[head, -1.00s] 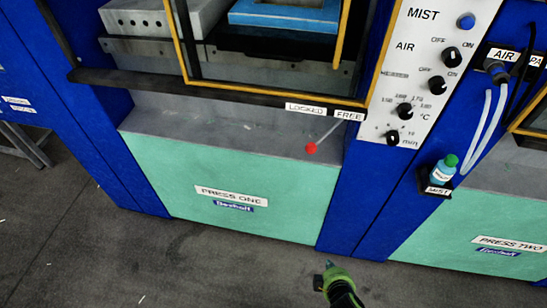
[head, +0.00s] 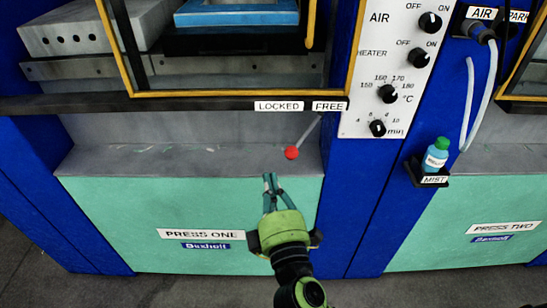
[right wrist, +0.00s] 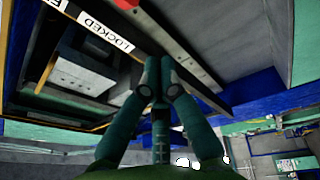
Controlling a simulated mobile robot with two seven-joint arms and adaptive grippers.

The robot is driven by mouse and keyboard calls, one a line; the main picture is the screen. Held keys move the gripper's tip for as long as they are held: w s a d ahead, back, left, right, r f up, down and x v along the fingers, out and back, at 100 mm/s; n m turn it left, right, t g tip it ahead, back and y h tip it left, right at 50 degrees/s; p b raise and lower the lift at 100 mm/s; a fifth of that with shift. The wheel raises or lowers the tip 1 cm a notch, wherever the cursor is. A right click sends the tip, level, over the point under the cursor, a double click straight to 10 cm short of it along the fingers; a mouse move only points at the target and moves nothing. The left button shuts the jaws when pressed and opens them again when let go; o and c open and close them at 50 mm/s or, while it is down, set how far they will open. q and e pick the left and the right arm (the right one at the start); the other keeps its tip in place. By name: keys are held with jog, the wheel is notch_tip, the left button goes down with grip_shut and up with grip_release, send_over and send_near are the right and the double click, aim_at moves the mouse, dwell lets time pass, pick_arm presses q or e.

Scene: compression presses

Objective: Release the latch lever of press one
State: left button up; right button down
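The latch lever of press one is a thin grey rod with a red ball knob (head: 291,152). It slants down and left from below the labels, its knob below the right end of the LOCKED label (head: 279,106). The FREE label (head: 328,107) is to its right. My right gripper (head: 270,177) is below and left of the knob, apart from it, in front of the grey ledge. Its green fingers are together and empty; the right wrist view shows the fingertips (right wrist: 159,75) meeting, with the LOCKED label (right wrist: 106,35) at upper left. My left gripper is not in view.
Press one's yellow-framed guard (head: 225,94) and dark rail (head: 180,103) are above the lever. The control panel (head: 385,70) is to the right. A mist bottle (head: 436,157) stands in a holder on the blue post. The grey ledge (head: 190,162) around the knob is clear.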

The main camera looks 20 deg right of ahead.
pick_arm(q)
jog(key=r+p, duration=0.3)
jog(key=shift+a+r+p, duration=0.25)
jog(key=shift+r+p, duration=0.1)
pick_arm(e)
jog(key=w+d, duration=0.3)
jog(key=w, duration=0.4)
jog(key=shift+w+d+r, duration=0.15)
jog(key=shift+d+r, duration=0.05)
jog(key=shift+d, duration=0.05)
jog(key=shift+d, duration=0.1)
